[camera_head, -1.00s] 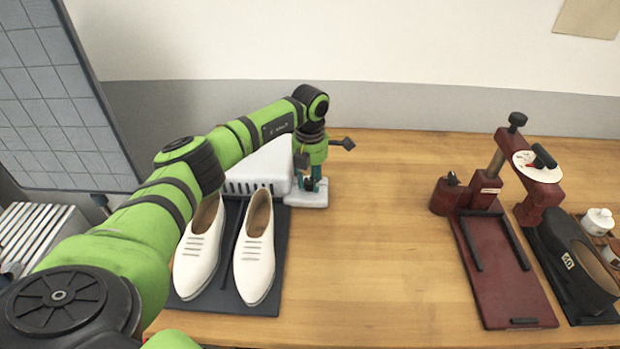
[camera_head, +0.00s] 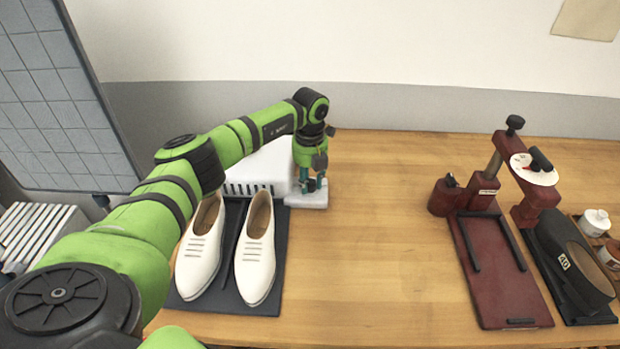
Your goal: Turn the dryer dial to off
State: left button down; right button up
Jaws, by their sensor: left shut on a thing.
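The dryer is a white box (camera_head: 262,168) with dark slots along its front, on the table behind a pair of white shoes. A low pale ledge (camera_head: 306,201) sticks out at its right side. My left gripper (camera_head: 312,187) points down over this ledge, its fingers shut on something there. The dial itself is hidden by the fingers, so I cannot see its setting; what they hold is most likely the dial. My right gripper is not in view.
White shoes (camera_head: 255,250) stand on a dark mat (camera_head: 232,300). A dark red press (camera_head: 505,270) with a round white dial plate (camera_head: 533,170) stands at right, beside a black shoe (camera_head: 572,262). The middle of the wooden table (camera_head: 390,230) is clear.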

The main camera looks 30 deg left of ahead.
aim_at(309, 182)
pick_arm(q)
jog(key=shift+n, duration=0.4)
jog(key=c, duration=0.9)
grip_release()
jog(key=shift+r, duration=0.25)
notch_tip(309, 182, up, 12)
jog(key=shift+f, duration=0.25)
